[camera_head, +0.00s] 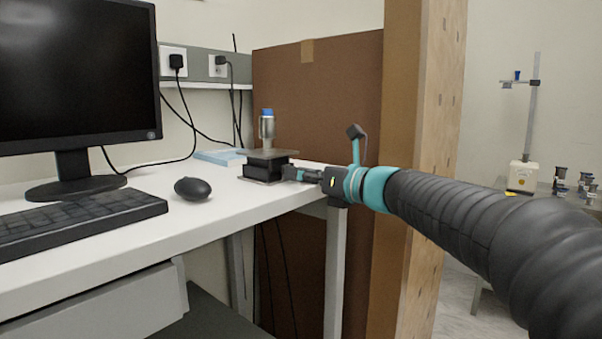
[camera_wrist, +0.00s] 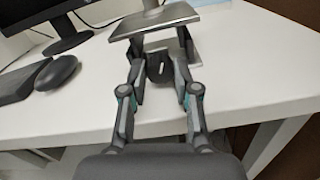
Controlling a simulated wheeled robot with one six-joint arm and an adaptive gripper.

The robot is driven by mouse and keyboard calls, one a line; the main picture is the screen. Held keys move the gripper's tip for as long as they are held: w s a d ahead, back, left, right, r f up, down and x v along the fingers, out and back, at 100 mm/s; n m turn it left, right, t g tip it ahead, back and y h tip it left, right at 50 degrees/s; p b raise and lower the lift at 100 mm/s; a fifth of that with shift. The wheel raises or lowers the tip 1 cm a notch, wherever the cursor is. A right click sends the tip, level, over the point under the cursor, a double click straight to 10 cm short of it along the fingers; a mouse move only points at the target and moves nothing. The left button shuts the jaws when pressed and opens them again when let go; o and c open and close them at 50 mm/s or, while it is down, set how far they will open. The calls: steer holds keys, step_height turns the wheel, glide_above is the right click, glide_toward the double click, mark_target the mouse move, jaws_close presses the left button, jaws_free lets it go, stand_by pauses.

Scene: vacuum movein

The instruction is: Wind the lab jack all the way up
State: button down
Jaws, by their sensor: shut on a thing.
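The lab jack (camera_head: 268,156) stands on the white desk near its right end, with a flat metal top plate and a dark body below. It also shows in the wrist view, with its top plate (camera_wrist: 153,20) tilted in the picture. A metal bottle with a blue cap (camera_head: 267,128) stands upright on the top plate. My gripper (camera_head: 292,173) reaches in from the right at the jack's side. In the wrist view my gripper (camera_wrist: 160,75) is shut on the jack's knob, a small dark piece between the fingertips, partly hidden by them.
A black mouse (camera_head: 193,188), a keyboard (camera_head: 80,218) and a monitor (camera_head: 75,80) are on the desk left of the jack. A light blue flat item (camera_head: 218,157) lies behind it. A brown panel (camera_head: 318,105) and wooden post (camera_head: 430,130) stand behind and right.

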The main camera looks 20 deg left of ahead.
steer(key=c, duration=0.8)
jaws_free()
steer(key=shift+c, duration=0.2)
steer(key=v, duration=1.2)
steer(key=shift+f, duration=0.1)
